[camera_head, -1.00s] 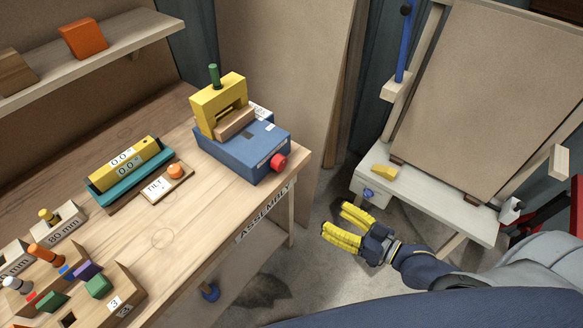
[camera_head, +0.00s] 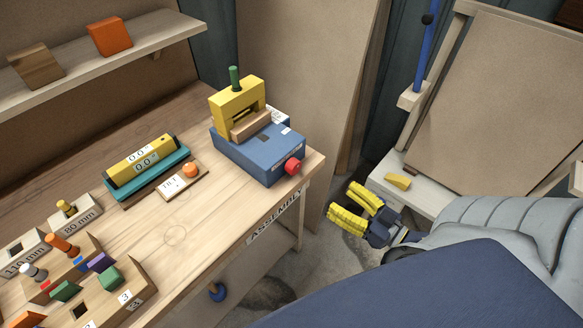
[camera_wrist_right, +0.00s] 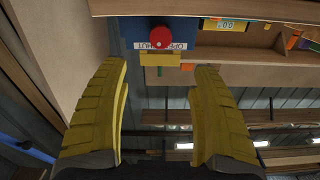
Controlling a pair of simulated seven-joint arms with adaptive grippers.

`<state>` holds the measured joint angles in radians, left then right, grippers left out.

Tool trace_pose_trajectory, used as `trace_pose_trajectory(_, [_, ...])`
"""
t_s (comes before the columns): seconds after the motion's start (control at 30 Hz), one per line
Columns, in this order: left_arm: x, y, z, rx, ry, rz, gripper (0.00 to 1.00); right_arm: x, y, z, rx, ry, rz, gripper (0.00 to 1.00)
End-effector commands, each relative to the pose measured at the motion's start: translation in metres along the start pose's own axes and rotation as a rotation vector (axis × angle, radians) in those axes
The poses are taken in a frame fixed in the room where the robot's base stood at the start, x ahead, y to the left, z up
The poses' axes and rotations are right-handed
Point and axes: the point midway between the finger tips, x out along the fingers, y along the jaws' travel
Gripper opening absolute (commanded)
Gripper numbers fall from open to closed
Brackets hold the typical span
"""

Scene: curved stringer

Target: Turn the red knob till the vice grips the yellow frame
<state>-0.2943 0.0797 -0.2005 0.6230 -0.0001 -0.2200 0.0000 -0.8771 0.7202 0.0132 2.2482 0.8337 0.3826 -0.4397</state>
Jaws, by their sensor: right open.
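The blue vice (camera_head: 258,150) stands on the wooden bench near its right corner. The red knob (camera_head: 292,167) sticks out of its right-hand face; it also shows in the right wrist view (camera_wrist_right: 160,37). The yellow frame (camera_head: 222,104) stands upright at the vice with a wooden block (camera_head: 250,124) in front of its opening. Whether the vice touches the frame I cannot tell. My right gripper (camera_head: 343,202) has yellow ribbed fingers, open and empty, off the bench edge to the right of and below the knob. In the right wrist view the knob lies beyond and between the fingertips. My left gripper is not in view.
A teal tilt gauge (camera_head: 150,172) and an orange button (camera_head: 190,170) lie left of the vice. Blocks with coloured pegs (camera_head: 60,243) fill the front left. A pale stand (camera_head: 420,196) with a board is at the right. The bench's front middle is clear.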

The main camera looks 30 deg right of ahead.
Motion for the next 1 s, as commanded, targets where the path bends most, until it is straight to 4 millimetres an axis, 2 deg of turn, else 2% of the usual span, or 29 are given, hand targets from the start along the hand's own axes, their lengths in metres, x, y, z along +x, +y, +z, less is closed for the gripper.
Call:
trace_pose_trajectory(0.07, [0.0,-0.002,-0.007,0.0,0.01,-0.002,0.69,0.01,0.0,-0.001,0.0,0.005,0.0,0.64])
trace_pose_trajectory(0.17, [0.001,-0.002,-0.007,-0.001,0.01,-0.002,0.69,0.023,0.0,-0.001,0.0,0.005,0.0,0.64])
trace_pose_trajectory(0.53, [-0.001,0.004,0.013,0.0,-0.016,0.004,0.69,0.073,0.0,-0.001,0.001,0.005,0.0,0.64])
trace_pose_trajectory(1.0, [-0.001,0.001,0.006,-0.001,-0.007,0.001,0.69,0.135,-0.001,-0.001,0.003,0.003,-0.001,0.64])
